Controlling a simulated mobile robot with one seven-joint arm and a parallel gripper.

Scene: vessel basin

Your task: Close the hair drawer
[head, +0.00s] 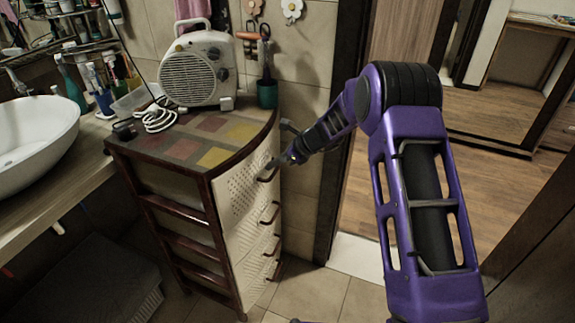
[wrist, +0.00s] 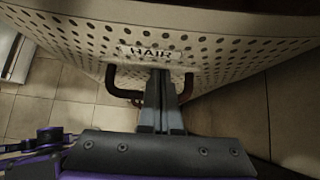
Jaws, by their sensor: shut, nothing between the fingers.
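The hair drawer (head: 246,183) is the top drawer of a dark red-framed unit, with a cream perforated curved front. In the wrist view its front (wrist: 228,42) carries a label reading HAIR (wrist: 152,52). Its dark bar handle (head: 268,172) also shows in the wrist view (wrist: 122,84). My gripper (head: 272,165) is at this handle. In the wrist view my gripper (wrist: 162,74) is shut and empty, its fingertips just below the label, between the two ends of the handle. Whether the tips touch the front, and how far the drawer stands out, I cannot tell.
More drawers with handles (head: 269,212) lie below. A fan heater (head: 200,70) and a dark green cup (head: 267,93) stand on the unit's top. A washbasin (head: 35,130) is at left. A doorway is at right. Tiled floor (head: 310,292) in front is clear.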

